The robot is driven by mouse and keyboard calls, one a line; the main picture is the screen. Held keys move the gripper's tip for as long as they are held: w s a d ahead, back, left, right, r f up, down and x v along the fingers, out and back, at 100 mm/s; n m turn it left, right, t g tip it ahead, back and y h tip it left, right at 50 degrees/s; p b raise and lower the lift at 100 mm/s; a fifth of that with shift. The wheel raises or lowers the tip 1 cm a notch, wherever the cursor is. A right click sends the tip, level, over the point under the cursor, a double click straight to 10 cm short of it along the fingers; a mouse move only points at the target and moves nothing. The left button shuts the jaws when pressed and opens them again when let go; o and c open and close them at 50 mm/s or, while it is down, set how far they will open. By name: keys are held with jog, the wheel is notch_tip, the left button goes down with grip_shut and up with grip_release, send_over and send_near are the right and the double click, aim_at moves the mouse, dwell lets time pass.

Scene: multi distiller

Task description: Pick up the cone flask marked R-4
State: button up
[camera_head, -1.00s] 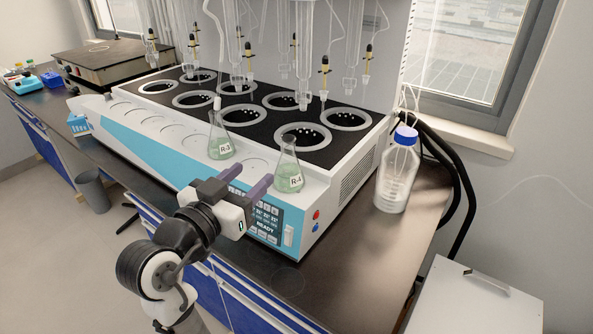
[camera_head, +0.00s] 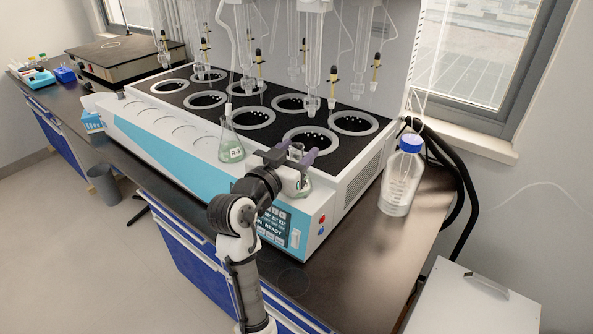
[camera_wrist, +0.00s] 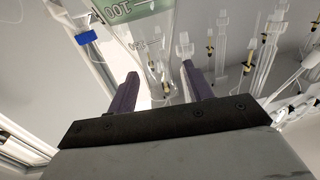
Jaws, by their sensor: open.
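The cone flask marked R-4 (camera_head: 303,187) stands at the right end of the distiller's front ledge, with green liquid in it. In the head view my gripper covers most of it, and its label is hidden now. My gripper (camera_head: 297,151) is open, with its two purple fingers at the flask's upper part. I cannot tell whether they touch it. In the wrist view, the open fingers of my gripper (camera_wrist: 160,70) point toward clear glass, and green liquid with a 100 mark (camera_wrist: 128,10) shows at the top edge.
A second flask marked R-3 (camera_head: 231,150) stands just left on the same ledge. Glass tubes with black and yellow fittings hang over the distiller's wells (camera_head: 310,140). A blue-capped bottle (camera_head: 402,175) stands on the bench to the right. A grey bin (camera_head: 103,184) is on the floor.

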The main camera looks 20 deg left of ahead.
jog(key=shift+w, duration=0.2)
grip_shut()
jog(key=shift+r, duration=0.25)
dwell(0.4)
